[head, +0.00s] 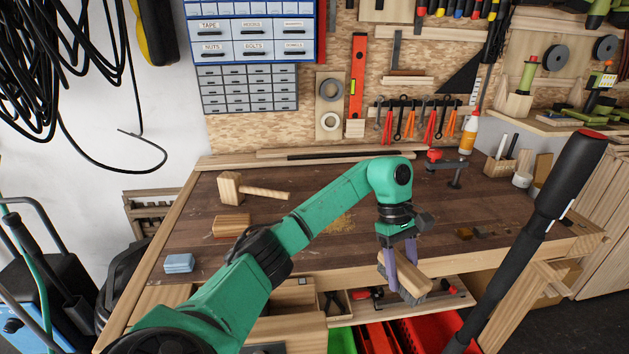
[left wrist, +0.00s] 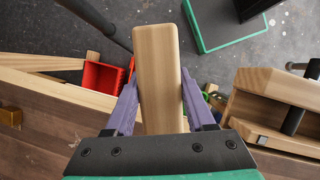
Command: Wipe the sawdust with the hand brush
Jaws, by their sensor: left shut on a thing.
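The hand brush (head: 408,265) has a pale wooden back and grey bristles on its underside. My left gripper (head: 400,268) is shut on the brush and holds it tilted in the air at the bench's front edge. In the left wrist view the brush's wooden body (left wrist: 157,75) sits between the two purple fingers, with floor beneath it. The sawdust (head: 340,222) is a small yellowish patch on the dark workbench top (head: 310,186), partly hidden behind my left arm. The right gripper is not in view.
A wooden mallet (head: 250,190), a wooden block (head: 232,225) and a blue sponge (head: 179,263) lie on the bench's left side. A clamp (head: 447,165) and glue bottle (head: 469,132) are at the back right. Red bins (head: 408,331) stand below the front edge.

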